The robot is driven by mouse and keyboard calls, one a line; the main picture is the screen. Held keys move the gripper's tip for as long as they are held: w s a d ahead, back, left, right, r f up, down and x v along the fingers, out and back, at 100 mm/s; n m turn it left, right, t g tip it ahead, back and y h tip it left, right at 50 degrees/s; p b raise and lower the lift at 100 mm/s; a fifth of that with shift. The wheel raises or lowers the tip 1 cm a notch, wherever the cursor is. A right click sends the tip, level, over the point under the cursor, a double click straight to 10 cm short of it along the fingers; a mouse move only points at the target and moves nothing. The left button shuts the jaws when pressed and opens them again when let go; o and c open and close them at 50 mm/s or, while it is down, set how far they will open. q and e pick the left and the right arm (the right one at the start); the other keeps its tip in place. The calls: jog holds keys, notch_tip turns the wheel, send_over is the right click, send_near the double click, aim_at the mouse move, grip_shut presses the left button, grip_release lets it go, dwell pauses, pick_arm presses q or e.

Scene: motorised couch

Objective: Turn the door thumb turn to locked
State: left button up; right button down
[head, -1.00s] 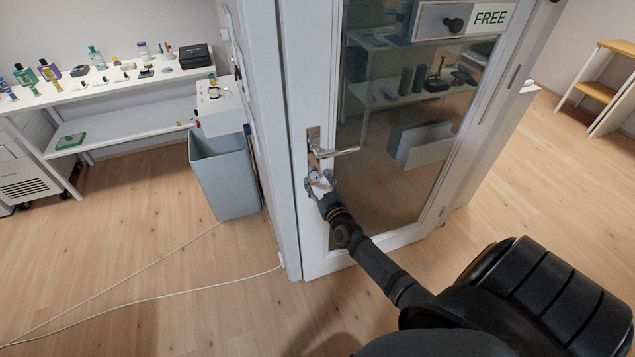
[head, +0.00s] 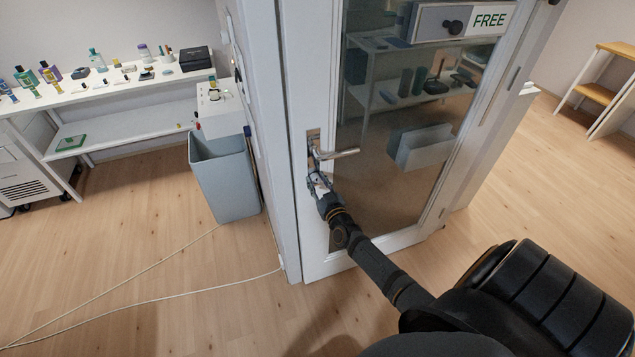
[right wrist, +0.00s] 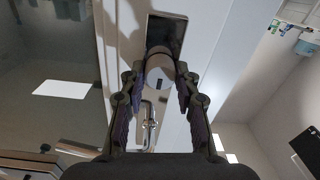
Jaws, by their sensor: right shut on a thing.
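The white-framed glass door (head: 315,262) stands ahead, with a metal lever handle (head: 336,153) on its left stile. The thumb turn sits just below the handle and is mostly covered by my gripper in the head view. In the right wrist view the round pale thumb turn (right wrist: 160,72) lies between my right gripper's fingertips (right wrist: 158,76). My right gripper (head: 318,184) is shut on the thumb turn. A small dark slot mark shows on its face; whether it is locked cannot be told. My left gripper is out of view.
A sign reading FREE (head: 488,19) is on the door's upper part. A grey bin (head: 225,180) stands left of the door. A white shelf (head: 120,128) with several small items is at the back left. Cables lie on the wooden floor.

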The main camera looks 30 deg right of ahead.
jog(key=m, duration=0.4)
jog(key=m+b, duration=0.1)
jog(key=m, duration=0.3)
jog(key=shift+f+m, duration=0.1)
jog(key=shift+m, duration=0.3)
jog(key=m, duration=0.4)
jog(key=shift+d+m+b, duration=0.1)
jog(key=shift+m+b, duration=0.2)
jog(key=shift+b, duration=0.05)
jog(key=shift+m+b, duration=0.4)
jog(key=shift+m, duration=1.9)
jog(key=shift+h, duration=0.3)
jog(key=c, duration=1)
grip_release()
